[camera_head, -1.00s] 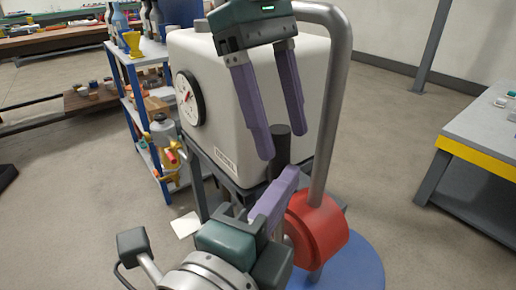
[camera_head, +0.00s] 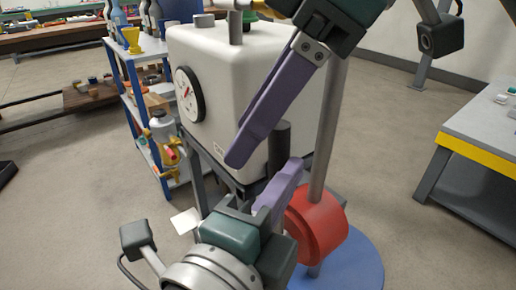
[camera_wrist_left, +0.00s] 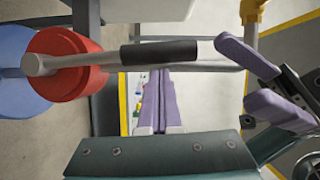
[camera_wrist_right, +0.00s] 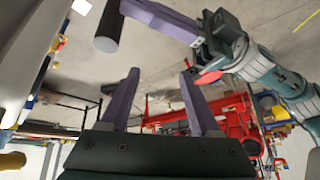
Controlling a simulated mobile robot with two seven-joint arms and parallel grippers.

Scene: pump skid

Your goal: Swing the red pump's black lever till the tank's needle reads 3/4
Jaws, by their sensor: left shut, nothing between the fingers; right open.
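The red pump (camera_head: 318,228) stands on a round blue base. Its black lever grip (camera_head: 279,142) points upright in front of the white tank (camera_head: 225,85); it shows across the left wrist view (camera_wrist_left: 160,53). The tank's round gauge (camera_head: 188,95) has a red needle too small to read. My left gripper (camera_head: 294,168) is shut and empty, its fingers (camera_wrist_left: 155,105) just below the grip in the picture; contact cannot be told. My right gripper (camera_head: 238,158) reaches down from the upper right, beside the grip. Its fingers (camera_wrist_right: 160,85) are open and empty.
A silver pipe (camera_head: 329,130) rises close behind the lever. A blue shelf (camera_head: 125,95) with bottles stands left of the tank. A grey table (camera_head: 485,130) with a yellow edge stands at the right. Floor between pump and table is clear.

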